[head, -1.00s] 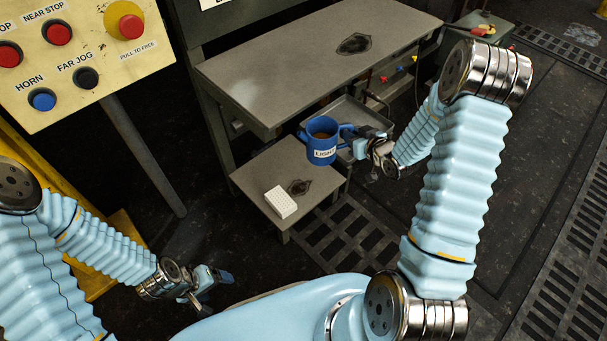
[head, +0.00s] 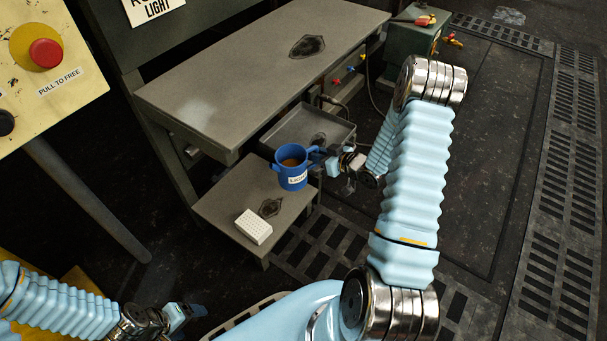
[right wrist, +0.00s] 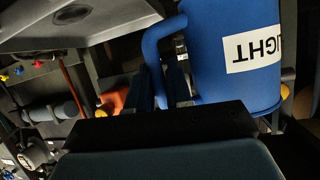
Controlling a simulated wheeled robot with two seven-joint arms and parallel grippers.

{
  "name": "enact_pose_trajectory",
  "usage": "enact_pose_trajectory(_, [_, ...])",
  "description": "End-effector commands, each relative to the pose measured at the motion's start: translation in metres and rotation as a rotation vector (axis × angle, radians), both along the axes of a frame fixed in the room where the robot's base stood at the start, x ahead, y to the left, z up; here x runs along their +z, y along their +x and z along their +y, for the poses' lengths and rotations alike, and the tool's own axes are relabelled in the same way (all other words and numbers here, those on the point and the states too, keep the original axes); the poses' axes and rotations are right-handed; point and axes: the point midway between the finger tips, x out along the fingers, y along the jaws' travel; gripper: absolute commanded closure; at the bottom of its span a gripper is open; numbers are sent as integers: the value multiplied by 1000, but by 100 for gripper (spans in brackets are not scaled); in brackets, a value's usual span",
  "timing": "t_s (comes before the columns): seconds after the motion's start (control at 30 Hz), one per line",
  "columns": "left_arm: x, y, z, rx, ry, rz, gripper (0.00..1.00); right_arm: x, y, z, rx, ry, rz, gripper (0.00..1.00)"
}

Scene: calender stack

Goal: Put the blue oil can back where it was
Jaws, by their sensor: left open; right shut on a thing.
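The blue oil can (head: 293,178) is an open-topped blue vessel with a white label, upright, with brown content showing inside. In the head view it appears over the right part of the low grey shelf (head: 225,203); I cannot tell whether it touches the shelf. My right gripper (head: 319,161) comes from the right and is shut on the can's handle. In the right wrist view the can (right wrist: 215,75) fills the upper right, its handle (right wrist: 152,50) between the fingers. My left gripper (head: 188,314) is open and empty at the lower left, away from the shelf.
A white block (head: 254,227) lies on the low shelf, left of a dark patch (head: 271,208). A grey tray (head: 340,131) is behind the can. The larger bench top (head: 240,75) is above and holds only a dark patch. A yellow button panel (head: 70,75) stands at left.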

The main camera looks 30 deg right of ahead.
Motion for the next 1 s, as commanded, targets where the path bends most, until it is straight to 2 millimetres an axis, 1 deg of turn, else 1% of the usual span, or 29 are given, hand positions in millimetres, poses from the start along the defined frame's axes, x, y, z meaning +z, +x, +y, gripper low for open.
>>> enact_pose_trajectory(0.03, [-5,0,0,0,-1,1,21,-14,3,8,1,3,3,100])
enact_pose_trajectory(0.1, [-7,0,-1,-1,-1,2,21,-23,8,15,1,2,0,100])
enact_pose_trajectory(0.2, [-8,0,-1,-2,-2,1,21,-32,12,22,0,0,-1,100])
enact_pose_trajectory(0.37, [-10,0,-1,-2,-2,2,21,-39,15,28,-1,0,-2,100])
enact_pose_trajectory(0.47, [-13,0,-1,-2,-3,2,21,-51,18,34,1,0,0,100])
enact_pose_trajectory(0.6, [-18,0,-1,-2,-3,1,21,-73,17,33,-1,0,0,100])
enact_pose_trajectory(0.67, [-18,0,-1,-2,-3,1,21,-76,17,32,-1,-1,-1,100])
enact_pose_trajectory(0.9, [-18,0,-1,-1,-3,0,21,-76,17,32,-1,-2,-2,100])
enact_pose_trajectory(0.93, [-18,0,-1,-1,-3,0,21,-77,17,32,-1,-3,0,79])
enact_pose_trajectory(1.0, [-18,0,-1,-1,-3,0,21,-76,17,32,-1,-3,0,68])
